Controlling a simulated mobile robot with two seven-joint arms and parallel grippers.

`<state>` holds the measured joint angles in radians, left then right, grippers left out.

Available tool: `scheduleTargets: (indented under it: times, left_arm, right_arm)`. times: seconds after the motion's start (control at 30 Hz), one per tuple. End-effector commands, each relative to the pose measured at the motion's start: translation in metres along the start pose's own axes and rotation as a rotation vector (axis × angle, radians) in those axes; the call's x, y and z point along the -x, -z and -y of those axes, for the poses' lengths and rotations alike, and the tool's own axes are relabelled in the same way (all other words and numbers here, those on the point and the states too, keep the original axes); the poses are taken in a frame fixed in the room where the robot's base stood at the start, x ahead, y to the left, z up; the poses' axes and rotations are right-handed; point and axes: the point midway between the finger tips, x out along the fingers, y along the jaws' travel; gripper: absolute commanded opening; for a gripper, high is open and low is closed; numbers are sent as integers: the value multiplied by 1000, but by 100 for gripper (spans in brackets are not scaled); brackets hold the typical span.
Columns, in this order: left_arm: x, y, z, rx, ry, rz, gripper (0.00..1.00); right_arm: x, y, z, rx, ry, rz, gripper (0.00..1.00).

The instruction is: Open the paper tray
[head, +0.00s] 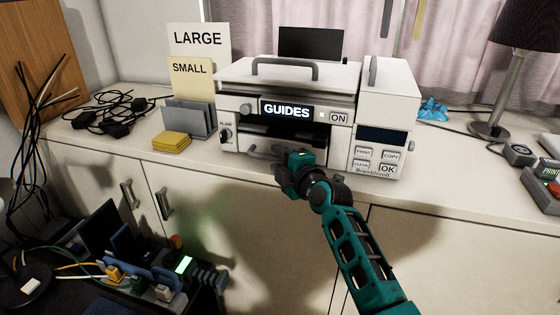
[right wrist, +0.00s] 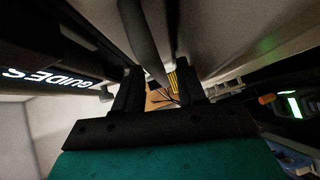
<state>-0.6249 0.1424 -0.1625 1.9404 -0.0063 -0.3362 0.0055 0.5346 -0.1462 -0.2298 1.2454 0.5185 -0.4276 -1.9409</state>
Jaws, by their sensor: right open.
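The white and black printer (head: 345,85) stands on the counter, its display reading GUIDES. The paper tray front (head: 240,158) is low on the printer, with a grey handle (head: 262,152) sticking out; the tray looks shut. My right gripper (head: 280,158) is at this handle, partly hiding the tray front. In the right wrist view the right gripper (right wrist: 157,82) is open, and a dark bar (right wrist: 146,42), likely the handle, reaches between its fingers. I cannot tell whether they touch. My left gripper is not in view.
Left of the printer are a grey sorter (head: 188,118), yellow pads (head: 172,142) and tangled black cables (head: 105,112). A lamp (head: 495,95) stands at the right. Cabinet doors with handles (head: 164,203) lie below the counter edge. Dark and blue devices (head: 140,265) fill the lower left.

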Motion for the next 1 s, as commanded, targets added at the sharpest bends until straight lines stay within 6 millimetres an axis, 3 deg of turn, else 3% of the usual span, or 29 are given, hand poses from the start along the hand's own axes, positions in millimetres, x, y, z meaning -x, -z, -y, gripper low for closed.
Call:
scheduleTargets:
  times: [0.17, 0.57, 1.0]
  left_arm:
    - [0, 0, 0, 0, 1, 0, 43]
    - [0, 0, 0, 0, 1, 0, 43]
    - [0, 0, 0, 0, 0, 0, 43]
  right_arm:
    - [0, 0, 0, 0, 0, 0, 39]
    - [0, 0, 0, 0, 1, 0, 1]
    - [0, 0, 0, 1, 1, 0, 0]
